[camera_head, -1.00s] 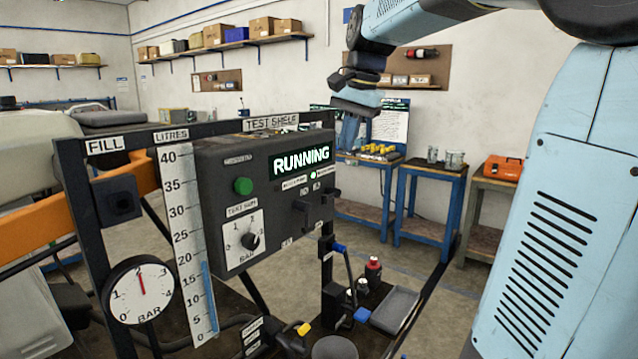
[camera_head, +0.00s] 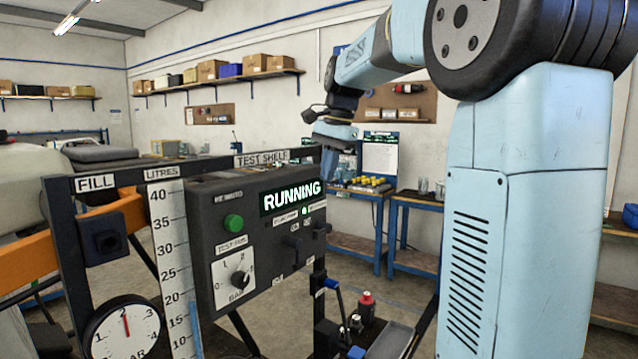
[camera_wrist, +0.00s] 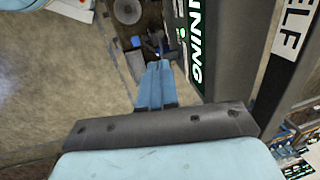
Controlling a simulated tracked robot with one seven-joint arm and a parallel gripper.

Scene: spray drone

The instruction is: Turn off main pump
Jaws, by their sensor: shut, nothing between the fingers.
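A dark grey control box (camera_head: 208,205) stands on the rig at the centre-left of the head view. Its lit display (camera_head: 291,197) reads RUNNING. It has a green button (camera_head: 233,223), a black knob (camera_head: 240,280) on a white BAR dial, and small dark switches (camera_head: 292,243) on the right side. The small labels are too blurred to tell which is the main pump's. My gripper (camera_head: 330,165) is just behind and above the box's right end, pointing down. In the wrist view my gripper (camera_wrist: 155,72) is shut and empty, beside the display (camera_wrist: 190,50).
A TEST SHELF bar (camera_head: 275,158) runs above the box. A pressure gauge (camera_head: 126,328) reads about 2, beside a white LITRES scale (camera_head: 172,255). Valves with blue handles (camera_head: 331,284) and a red-topped bottle (camera_head: 367,304) are below right. Blue tables (camera_head: 403,222) stand behind.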

